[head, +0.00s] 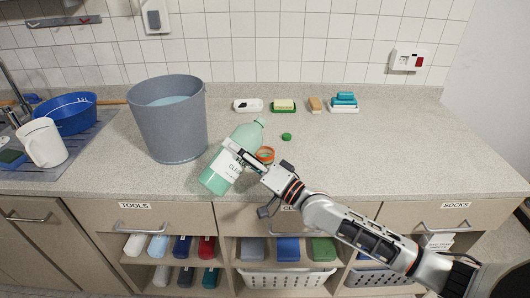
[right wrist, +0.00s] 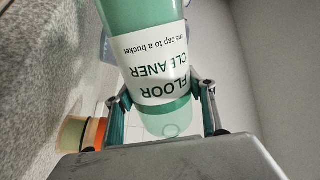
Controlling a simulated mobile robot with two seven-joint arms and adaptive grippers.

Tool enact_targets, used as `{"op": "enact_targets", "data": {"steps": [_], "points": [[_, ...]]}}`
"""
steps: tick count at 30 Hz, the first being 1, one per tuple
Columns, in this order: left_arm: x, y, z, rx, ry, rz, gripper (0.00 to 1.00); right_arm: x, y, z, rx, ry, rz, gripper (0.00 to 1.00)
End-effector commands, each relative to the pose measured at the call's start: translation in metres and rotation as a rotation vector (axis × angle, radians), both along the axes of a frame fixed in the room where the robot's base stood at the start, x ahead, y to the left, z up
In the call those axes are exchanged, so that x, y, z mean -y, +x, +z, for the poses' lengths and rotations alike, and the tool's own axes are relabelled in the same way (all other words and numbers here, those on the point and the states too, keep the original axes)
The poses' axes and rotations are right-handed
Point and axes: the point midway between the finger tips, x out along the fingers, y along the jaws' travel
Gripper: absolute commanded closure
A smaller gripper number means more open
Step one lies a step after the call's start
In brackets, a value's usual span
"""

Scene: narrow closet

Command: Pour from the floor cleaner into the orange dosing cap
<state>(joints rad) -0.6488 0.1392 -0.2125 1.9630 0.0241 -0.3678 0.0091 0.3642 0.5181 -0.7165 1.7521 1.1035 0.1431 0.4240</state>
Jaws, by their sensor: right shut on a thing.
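The floor cleaner (head: 219,178) is a pale green bottle with a white label. My right gripper (head: 238,153) is shut around its middle. The bottle leans, with its neck toward the upper right in the head view. Its label reads upside down in the right wrist view (right wrist: 160,65). The orange dosing cap (head: 265,154) is on the counter just right of the bottle, close to the gripper and partly hidden by it. It also shows at the lower left of the right wrist view (right wrist: 96,133). I cannot see any liquid leaving the bottle. My left gripper is not in view.
A green lid (head: 287,136) lies on the counter (head: 400,150) behind the dosing cap. A grey bucket (head: 170,125) stands left of the bottle. Soap dishes and sponges line the back. A blue basin (head: 68,116) and white jug (head: 42,143) are at the left. The counter's right side is clear.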

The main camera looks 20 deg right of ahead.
Motion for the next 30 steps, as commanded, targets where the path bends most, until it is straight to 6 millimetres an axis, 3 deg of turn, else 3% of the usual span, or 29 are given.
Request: {"op": "enact_targets", "data": {"steps": [30], "points": [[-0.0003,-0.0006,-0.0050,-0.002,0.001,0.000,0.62,-0.0021,-0.0010,-0.0023,-0.027,0.058,0.000,0.93]]}}
